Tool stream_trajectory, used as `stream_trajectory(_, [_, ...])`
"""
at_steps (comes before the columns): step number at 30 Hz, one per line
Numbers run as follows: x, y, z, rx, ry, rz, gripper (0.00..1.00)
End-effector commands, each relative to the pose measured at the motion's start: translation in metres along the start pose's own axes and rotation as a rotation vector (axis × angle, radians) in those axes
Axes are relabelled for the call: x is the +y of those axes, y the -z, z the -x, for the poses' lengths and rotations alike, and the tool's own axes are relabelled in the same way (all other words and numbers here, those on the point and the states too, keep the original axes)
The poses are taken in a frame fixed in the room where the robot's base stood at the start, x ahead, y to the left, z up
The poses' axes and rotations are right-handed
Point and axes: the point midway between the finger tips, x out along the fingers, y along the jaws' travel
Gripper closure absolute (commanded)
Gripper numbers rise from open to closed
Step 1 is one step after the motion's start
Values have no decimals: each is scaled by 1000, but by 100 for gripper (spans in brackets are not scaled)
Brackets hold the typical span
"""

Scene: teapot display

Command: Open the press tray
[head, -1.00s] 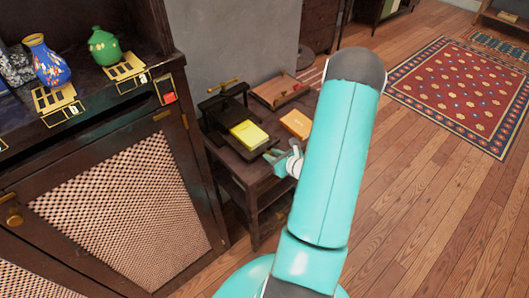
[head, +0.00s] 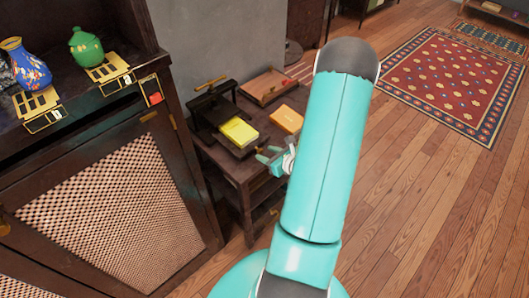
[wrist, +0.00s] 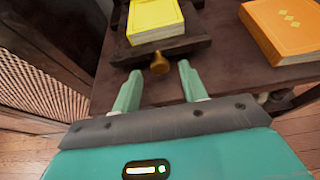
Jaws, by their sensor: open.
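The dark press (head: 215,110) stands on a small dark wooden table, with a brass handle on top. Its tray (wrist: 187,46) carries a yellow book (head: 239,131), which also shows in the wrist view (wrist: 155,18). A round brass knob (wrist: 160,64) sticks out from the tray's front edge. My gripper (wrist: 160,82) is open and empty; its two teal fingers point at the knob from the front, one on each side of it and a little short of it. In the head view my gripper (head: 268,158) is at the table's front edge, partly hidden by my arm.
An orange book (head: 287,120) lies right of the press. A shallow wooden tray (head: 268,86) lies behind it. A dark cabinet (head: 110,215) with lattice doors stands close on the left, holding a blue vase (head: 27,65) and a green pot (head: 84,47). Open wooden floor lies to the right.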

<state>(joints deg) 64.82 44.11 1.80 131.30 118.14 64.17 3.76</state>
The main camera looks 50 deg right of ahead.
Motion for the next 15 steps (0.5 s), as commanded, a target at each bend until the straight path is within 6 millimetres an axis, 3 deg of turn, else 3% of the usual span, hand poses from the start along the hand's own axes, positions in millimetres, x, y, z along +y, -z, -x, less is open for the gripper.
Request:
stream_trajectory(9, [-2,-1,71,0,5,1,57])
stream_trajectory(15, [-2,0,104,0,3,0,57])
